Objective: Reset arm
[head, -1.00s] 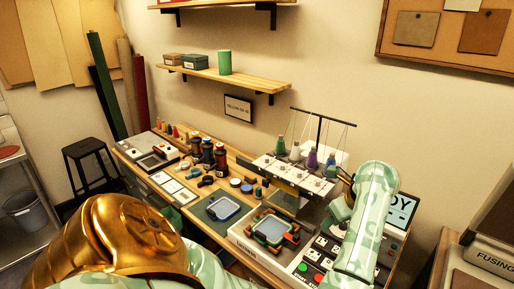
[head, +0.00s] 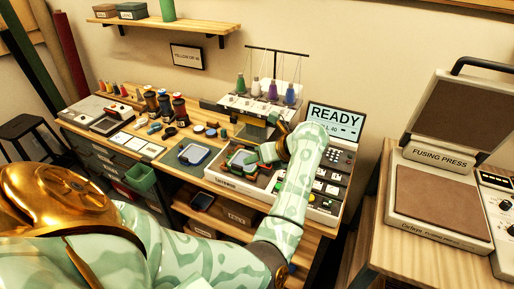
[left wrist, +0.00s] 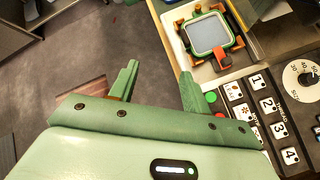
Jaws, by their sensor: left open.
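My left arm reaches in over the front of the embroidery machine (head: 225,184). My left gripper (head: 262,154) is in the air by the machine's hoop (head: 238,160) and partly covers it in the head view. In the left wrist view the gripper (left wrist: 158,85) is open, with nothing between its two green fingers. Grey floor shows behind them. There the hoop (left wrist: 208,34), grey with a green rim and orange clamps, lies beyond the right finger, apart from it. My right gripper is not in view.
The machine's button panel (head: 325,190) and READY screen (head: 335,121) stand right of the hoop. A fusing press (head: 440,190) stands open on a wooden table at the right. Spools (head: 165,105) and a blue-rimmed hoop (head: 193,154) lie left. A green bin (head: 140,176) hangs at the table's front.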

